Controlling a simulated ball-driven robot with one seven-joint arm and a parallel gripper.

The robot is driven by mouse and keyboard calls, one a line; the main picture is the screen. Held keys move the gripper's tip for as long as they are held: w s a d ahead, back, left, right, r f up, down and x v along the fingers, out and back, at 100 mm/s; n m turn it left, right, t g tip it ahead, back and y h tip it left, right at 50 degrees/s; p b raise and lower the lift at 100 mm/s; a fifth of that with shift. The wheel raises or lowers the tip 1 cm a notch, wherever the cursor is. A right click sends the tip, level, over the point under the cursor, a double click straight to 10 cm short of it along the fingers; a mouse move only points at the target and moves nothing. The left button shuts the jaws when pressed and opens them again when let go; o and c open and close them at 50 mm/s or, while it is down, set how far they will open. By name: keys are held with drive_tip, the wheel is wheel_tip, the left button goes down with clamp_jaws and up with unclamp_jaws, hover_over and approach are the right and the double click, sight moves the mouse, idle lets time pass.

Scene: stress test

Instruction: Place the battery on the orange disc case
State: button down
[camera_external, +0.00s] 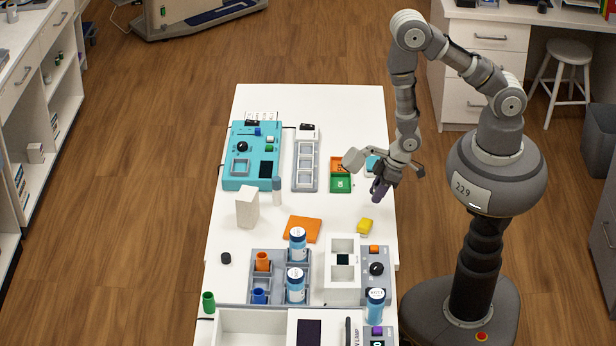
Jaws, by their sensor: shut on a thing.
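The orange disc case (303,229) looks like a flat orange block lying in the middle of the table, left of and nearer the camera than my gripper.
A white box (247,208) stands left of the case. A grey rack (272,282) with bottles and a white holder (342,270) stand in front. Teal panel (241,170) and green-orange tray (340,183) lie behind.

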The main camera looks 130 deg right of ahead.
drive_tip(key=shift+n, duration=0.5)
drive_tip(key=w+b, duration=0.1)
drive_tip(key=w, duration=0.2)
drive_tip(key=w+r+b, duration=0.1)
drive_tip(key=w+b, duration=0.1)
drive_tip(key=w, duration=0.1)
drive_tip(key=w+d+r+b, duration=0.1)
drive_tip(key=w, duration=0.1)
drive_tip(key=shift+w, duration=0.4)
drive_tip(key=b, duration=0.3)
hover_over(303, 227)
drive_tip(key=shift+s+a+f, duration=0.1)
drive_tip(key=shift+a+f, duration=0.05)
drive_tip(key=shift+f, duration=0.4)
drive_tip(key=shift+f+y, duration=0.1)
drive_tip(key=shift+y, duration=0.2)
drive_tip(key=shift+f+b, duration=0.8)
drive_tip(key=shift+f, duration=0.8)
drive_tip(key=shift+f, duration=0.15)
drive_tip(key=c, duration=0.9)
unclamp_jaws()
drive_tip(key=shift+o, duration=0.2)
